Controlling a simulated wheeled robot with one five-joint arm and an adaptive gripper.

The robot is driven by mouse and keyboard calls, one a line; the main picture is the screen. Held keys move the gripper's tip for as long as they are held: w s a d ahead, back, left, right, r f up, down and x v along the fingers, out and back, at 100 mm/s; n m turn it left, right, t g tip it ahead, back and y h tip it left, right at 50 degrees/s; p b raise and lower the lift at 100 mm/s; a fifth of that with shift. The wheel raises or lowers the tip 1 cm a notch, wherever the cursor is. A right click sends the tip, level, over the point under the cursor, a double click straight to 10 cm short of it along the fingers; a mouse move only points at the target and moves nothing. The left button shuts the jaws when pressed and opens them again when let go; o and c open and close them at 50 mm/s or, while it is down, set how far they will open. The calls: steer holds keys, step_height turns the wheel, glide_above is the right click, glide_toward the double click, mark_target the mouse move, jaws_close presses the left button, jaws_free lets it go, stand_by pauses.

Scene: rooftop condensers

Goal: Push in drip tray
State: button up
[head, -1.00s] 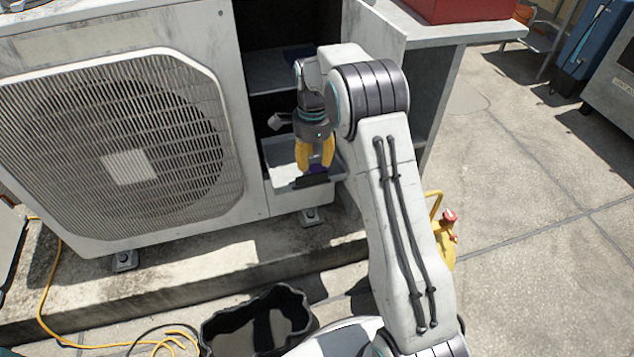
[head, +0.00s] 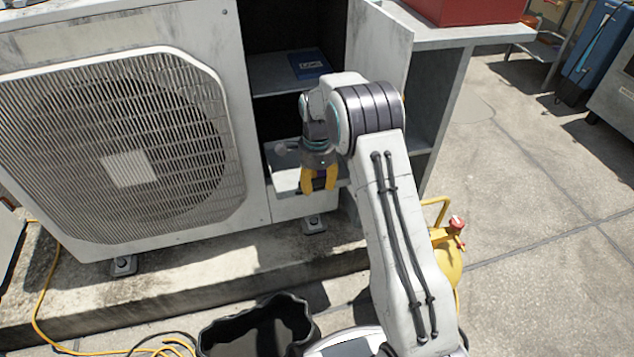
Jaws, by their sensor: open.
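The drip tray (head: 284,180) shows as a pale, shallow tray low in the open compartment of the condenser unit (head: 236,190). My gripper (head: 319,190) points down in front of the tray's right part, with its yellow fingers apart and nothing seen between them. The fingers cover part of the tray's front, and my arm hides its right end. I cannot tell whether the fingertips touch the tray.
A blue box or booklet (head: 310,64) lies on the shelf above. The open side panel (head: 378,45) stands right of the compartment. A black bin (head: 262,330), yellow cylinder (head: 447,262) and yellow hose (head: 45,290) are on the ground.

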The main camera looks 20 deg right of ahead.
steer(key=shift+c, duration=0.3)
jaws_close()
